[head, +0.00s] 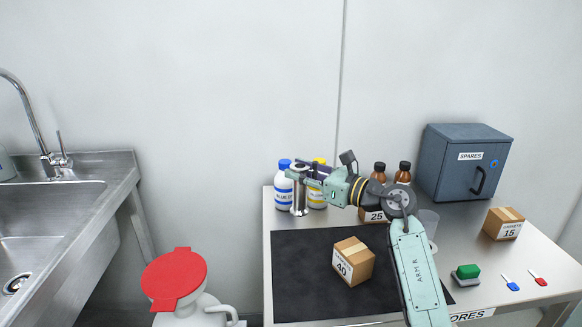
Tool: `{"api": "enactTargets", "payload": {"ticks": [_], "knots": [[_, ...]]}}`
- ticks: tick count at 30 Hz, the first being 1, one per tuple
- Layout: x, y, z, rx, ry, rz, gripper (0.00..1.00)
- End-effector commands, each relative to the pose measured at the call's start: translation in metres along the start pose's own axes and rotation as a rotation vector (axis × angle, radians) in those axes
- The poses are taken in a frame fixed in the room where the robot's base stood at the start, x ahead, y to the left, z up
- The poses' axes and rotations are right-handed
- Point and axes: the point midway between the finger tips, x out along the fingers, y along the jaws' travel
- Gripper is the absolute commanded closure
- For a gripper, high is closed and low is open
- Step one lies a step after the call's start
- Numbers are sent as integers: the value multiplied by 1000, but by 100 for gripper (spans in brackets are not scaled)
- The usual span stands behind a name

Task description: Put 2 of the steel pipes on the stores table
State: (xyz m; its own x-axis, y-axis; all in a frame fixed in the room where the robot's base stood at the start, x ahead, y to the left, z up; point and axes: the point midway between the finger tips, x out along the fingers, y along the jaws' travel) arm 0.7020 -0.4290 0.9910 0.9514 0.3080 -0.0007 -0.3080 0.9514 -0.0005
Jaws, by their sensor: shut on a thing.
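A steel pipe (299,200) with flanged ends is upright in the jaws of my gripper (302,177), at the back left of the stores table (452,220). My gripper is shut on the pipe near its upper part and comes at it from the right. The pipe's lower end is at or just above the tabletop; I cannot tell if it touches. No other steel pipe shows clearly.
A blue-capped bottle (283,188) and a yellow-capped bottle (318,190) stand close to the pipe. Brown bottles (404,173), boxes (353,262), a spares cabinet (463,162) and small tools are on the table. The black mat (300,292) has bare room. A sink (60,215) stands left.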

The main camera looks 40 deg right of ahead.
Motion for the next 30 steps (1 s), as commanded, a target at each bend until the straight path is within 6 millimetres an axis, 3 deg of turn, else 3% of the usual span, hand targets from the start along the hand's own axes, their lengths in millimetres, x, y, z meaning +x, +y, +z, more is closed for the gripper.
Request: {"api": "enactTargets", "payload": {"ticks": [18, 30], "knots": [[0, 0, -57, 1, -1, -1, 100], [0, 0, -66, 1, -1, -1, 100]]}}
